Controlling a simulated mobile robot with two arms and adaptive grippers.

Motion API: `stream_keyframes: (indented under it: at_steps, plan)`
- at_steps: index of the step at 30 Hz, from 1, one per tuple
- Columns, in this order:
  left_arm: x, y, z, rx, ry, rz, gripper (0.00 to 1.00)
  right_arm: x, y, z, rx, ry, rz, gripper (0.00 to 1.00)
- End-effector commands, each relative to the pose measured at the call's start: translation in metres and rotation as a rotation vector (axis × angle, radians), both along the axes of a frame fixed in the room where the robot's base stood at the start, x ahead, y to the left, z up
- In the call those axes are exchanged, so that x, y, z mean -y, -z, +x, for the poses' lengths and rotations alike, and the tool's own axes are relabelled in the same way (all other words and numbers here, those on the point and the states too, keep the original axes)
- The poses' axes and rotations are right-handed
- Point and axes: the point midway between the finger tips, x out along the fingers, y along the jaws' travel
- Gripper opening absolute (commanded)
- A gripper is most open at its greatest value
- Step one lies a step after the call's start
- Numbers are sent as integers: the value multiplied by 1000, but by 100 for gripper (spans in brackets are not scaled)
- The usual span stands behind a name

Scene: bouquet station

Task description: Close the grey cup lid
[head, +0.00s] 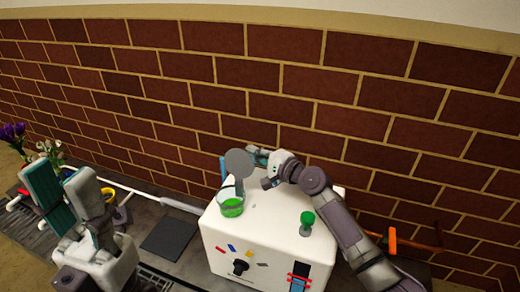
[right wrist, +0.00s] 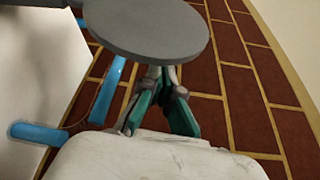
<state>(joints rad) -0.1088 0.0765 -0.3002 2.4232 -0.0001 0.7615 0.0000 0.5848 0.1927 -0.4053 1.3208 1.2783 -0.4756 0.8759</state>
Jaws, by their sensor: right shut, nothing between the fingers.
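The grey cup lid (head: 239,163) stands raised and open above a clear cup (head: 231,206) that holds green contents, on top of a white box. In the right wrist view the lid (right wrist: 150,24) is a large grey disc that covers part of my right gripper (right wrist: 161,76). In the head view my right gripper (head: 254,156) is shut and empty, just right of and behind the raised lid. I cannot tell whether it touches the lid. My left gripper (head: 60,172) is open and empty at the left, away from the cup.
The white box (head: 222,241) carries a green knob (head: 307,218), a black dial (head: 240,267) and small coloured marks. A dark flat pad (head: 168,239) lies left of it. Purple and white flowers (head: 48,150) stand far left. A brick wall (head: 290,75) rises close behind.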

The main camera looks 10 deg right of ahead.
Motion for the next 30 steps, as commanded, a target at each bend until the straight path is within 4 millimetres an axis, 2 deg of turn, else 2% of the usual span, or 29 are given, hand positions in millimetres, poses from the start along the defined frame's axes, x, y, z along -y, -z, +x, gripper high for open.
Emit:
stream_keyframes:
  at_steps: [21, 24, 30]
  plan:
    - [1, 8, 3, -10, 0, 5, 40, -4, -1, -8, 50, 0, -22, 0]
    - [1, -3, -1, 45, -3, 4, 40, -6, -2, -11, 96, 0, -45, 0]
    - [3, -10, -5, 114, -6, 8, 40, -11, -6, -23, 236, -1, -112, 0]
